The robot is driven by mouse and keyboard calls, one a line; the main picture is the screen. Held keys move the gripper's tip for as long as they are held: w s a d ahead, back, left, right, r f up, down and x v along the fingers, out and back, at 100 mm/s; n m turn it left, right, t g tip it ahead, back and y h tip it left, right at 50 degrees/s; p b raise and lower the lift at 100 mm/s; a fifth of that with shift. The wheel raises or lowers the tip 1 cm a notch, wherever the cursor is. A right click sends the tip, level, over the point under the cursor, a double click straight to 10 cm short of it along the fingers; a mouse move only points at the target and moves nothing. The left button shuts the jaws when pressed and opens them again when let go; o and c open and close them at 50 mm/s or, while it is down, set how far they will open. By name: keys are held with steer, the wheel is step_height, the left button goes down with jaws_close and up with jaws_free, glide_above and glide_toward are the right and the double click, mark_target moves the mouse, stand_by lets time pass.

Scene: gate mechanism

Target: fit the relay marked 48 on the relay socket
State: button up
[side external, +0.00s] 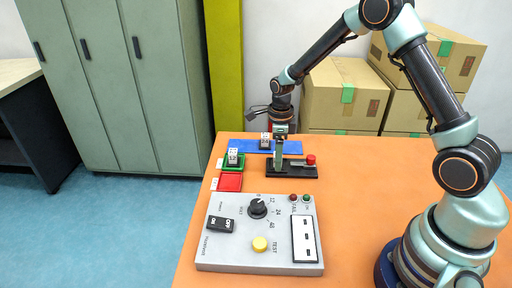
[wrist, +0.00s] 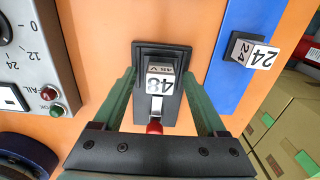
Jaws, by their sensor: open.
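The relay marked 48 (wrist: 160,78) stands on the black relay socket (wrist: 143,54). How deep it sits in the socket I cannot tell. My gripper (wrist: 166,85) is open, with a green finger on each side of the relay and a visible gap to each. A lever with a red knob (wrist: 155,127) lies at the near end of the socket. In the side view the socket (side external: 300,172) and the red knob (side external: 311,159) show to the right of my gripper (side external: 279,152). There my fingers hide the relay.
A relay marked 24 (wrist: 262,54) stands on the blue strip (wrist: 232,85). Another relay (side external: 233,155) stands in the green tray (side external: 242,165); the red tray (side external: 231,182) is empty. A grey test panel (side external: 235,255) lies in front.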

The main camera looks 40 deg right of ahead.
step_height(320, 180, up, 11)
steer(key=s+a+r+n+t, duration=0.2)
steer(key=s+r+n, duration=0.3)
steer(key=n, duration=0.8)
steer(key=s+a+r+n+t, duration=0.2)
steer(key=s+r+n, duration=0.4)
steer(key=s+n, duration=0.5)
steer(key=n+t, duration=0.1)
steer(key=n, duration=0.2)
steer(key=shift+s+a+r+t, duration=0.2)
steer(key=shift+a+r+t, duration=0.05)
steer(key=shift+a+t, duration=0.05)
